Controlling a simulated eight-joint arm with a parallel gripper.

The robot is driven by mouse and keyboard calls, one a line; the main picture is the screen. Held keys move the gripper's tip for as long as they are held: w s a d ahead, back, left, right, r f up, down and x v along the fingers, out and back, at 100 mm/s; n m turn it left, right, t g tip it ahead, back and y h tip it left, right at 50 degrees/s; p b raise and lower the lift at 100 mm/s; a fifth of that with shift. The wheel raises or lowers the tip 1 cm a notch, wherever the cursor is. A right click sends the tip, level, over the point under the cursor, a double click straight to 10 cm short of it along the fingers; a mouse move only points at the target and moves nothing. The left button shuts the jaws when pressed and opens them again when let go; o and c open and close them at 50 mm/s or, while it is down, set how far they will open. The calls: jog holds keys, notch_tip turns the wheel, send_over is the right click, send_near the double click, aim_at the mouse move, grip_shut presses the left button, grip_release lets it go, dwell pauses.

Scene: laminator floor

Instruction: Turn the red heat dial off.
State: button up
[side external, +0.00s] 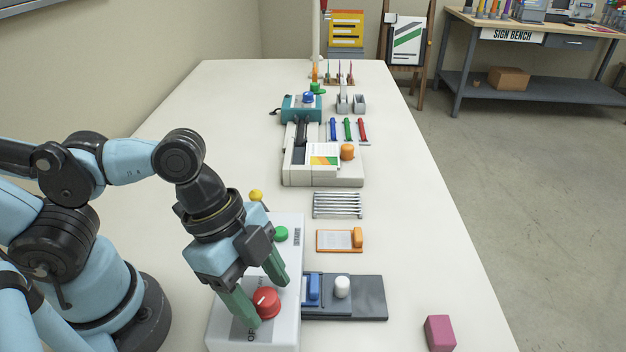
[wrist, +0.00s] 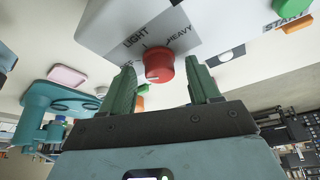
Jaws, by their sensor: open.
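The red heat dial (side external: 266,302) is on the near part of the white machine (side external: 285,338). In the wrist view the dial (wrist: 159,66) sits below the words LIGHT and HEAVY, with a pale mark at its lower left. In the side view, letters of OFF show partly by the near finger; the exact setting is unclear. My gripper (side external: 271,302) is open, its green fingers on either side of the dial. The wrist view also shows the gripper (wrist: 161,70) straddling the dial, with gaps visible at both sides. I cannot tell whether either finger touches it.
A green START button (side external: 281,233) and a yellow knob (side external: 256,195) are farther along the machine. A dark grey board (side external: 370,298) with a blue block and white knob lies at its right. A magenta block (side external: 439,333) is near the front right.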

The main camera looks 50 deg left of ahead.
jog(key=m+g, duration=0.1)
jog(key=m, duration=0.1)
jog(key=shift+w+m, duration=0.1)
jog(key=shift+m, duration=0.3)
jog(key=v, duration=1.2)
jog(key=w+a+f+n+t+y, duration=0.1)
jog(key=w+a+f+n+t, duration=0.1)
jog(key=n, duration=0.3)
jog(key=w+a+f+n+t+y, duration=0.1)
jog(key=w+a+f+n+t, duration=0.1)
jog(key=w+a+n, duration=0.3)
jog(key=w+a+f+n+t+y, duration=0.1)
jog(key=w+a+f+n+t, duration=0.1)
jog(key=w+a+n, duration=0.1)
jog(key=shift+w+a+f+n+y, duration=0.15)
jog(key=shift+w+n, duration=0.15)
jog(key=shift+n, duration=0.2)
jog(key=shift+w+a+n+y, duration=0.15)
jog(key=shift+w+n, duration=0.15)
jog(key=shift+n, duration=0.2)
jog(key=shift+w+a+f+n+t+y, duration=0.15)
jog(key=shift+w+a+n+t+y, duration=0.2)
jog(key=shift+a+n, duration=0.45)
